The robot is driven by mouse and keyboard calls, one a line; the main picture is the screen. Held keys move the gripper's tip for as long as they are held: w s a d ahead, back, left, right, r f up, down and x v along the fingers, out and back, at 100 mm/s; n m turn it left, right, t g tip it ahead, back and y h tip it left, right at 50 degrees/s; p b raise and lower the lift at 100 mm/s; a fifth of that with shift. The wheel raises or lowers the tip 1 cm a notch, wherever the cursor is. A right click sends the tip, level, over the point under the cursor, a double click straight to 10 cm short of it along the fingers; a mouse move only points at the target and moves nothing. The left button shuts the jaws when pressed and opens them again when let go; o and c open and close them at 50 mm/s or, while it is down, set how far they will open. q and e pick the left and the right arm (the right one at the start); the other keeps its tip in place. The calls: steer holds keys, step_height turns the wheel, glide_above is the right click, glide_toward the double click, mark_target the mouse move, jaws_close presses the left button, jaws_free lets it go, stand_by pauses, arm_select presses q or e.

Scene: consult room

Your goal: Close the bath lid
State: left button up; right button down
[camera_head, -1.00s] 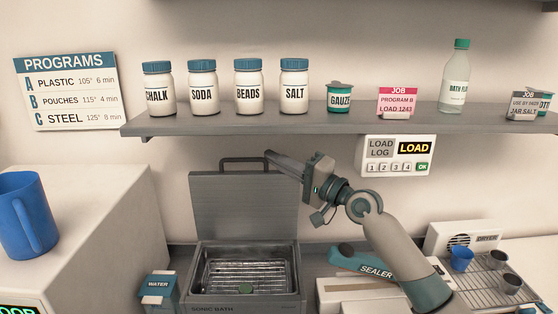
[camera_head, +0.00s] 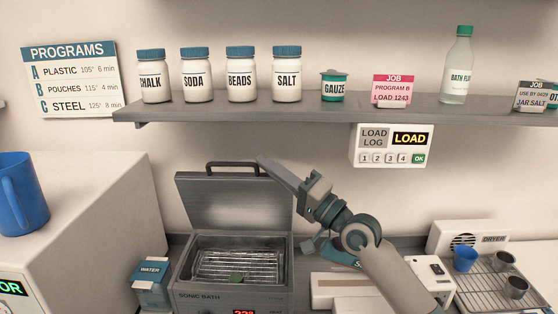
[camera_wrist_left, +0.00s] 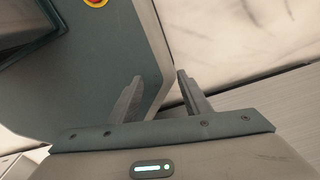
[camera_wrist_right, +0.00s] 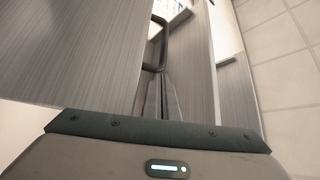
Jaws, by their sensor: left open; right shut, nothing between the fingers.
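The grey sonic bath (camera_head: 236,297) stands on the counter, with a wire rack and a small green item inside. Its lid (camera_head: 225,203) is raised and leans, with a dark handle (camera_head: 232,164) on its top edge. My right gripper (camera_head: 262,160) is shut and empty, at the lid's upper right corner by the handle. In the right wrist view its fingers (camera_wrist_right: 161,95) lie close to the lid's brushed panel, with the handle (camera_wrist_right: 163,45) beyond; I cannot tell if they touch. My left gripper (camera_wrist_left: 157,88) is open and empty, away from the bath; it is outside the head view.
A water carton (camera_head: 151,283) stands left of the bath. The shelf (camera_head: 330,109) with several jars runs above the lid. The sealer lies behind my right arm, and a dryer rack (camera_head: 484,291) with cups is at the right.

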arm_select(q)
steer(key=shift+a+f+b, duration=0.2)
steer(key=shift+f+b, duration=0.45)
steer(key=shift+f, duration=0.05)
arm_select(e)
steer(key=s+f, duration=1.3)
steer(key=s, duration=0.2)
steer(key=shift+a, duration=0.15)
arm_select(q)
steer(key=w+d+t+b, duration=0.2)
steer(key=w+d+b, duration=0.1)
steer(key=w, duration=0.5)
steer(key=w+d+t+h+b, duration=0.1)
steer(key=w+d+t+b, duration=0.1)
steer(key=w, duration=0.6)
steer(key=shift+d+f+b, duration=0.4)
steer(key=shift+d+b, duration=0.2)
steer(key=shift+b, duration=0.5)
arm_select(e)
steer(key=v, duration=1.7)
steer(key=shift+d, duration=0.2)
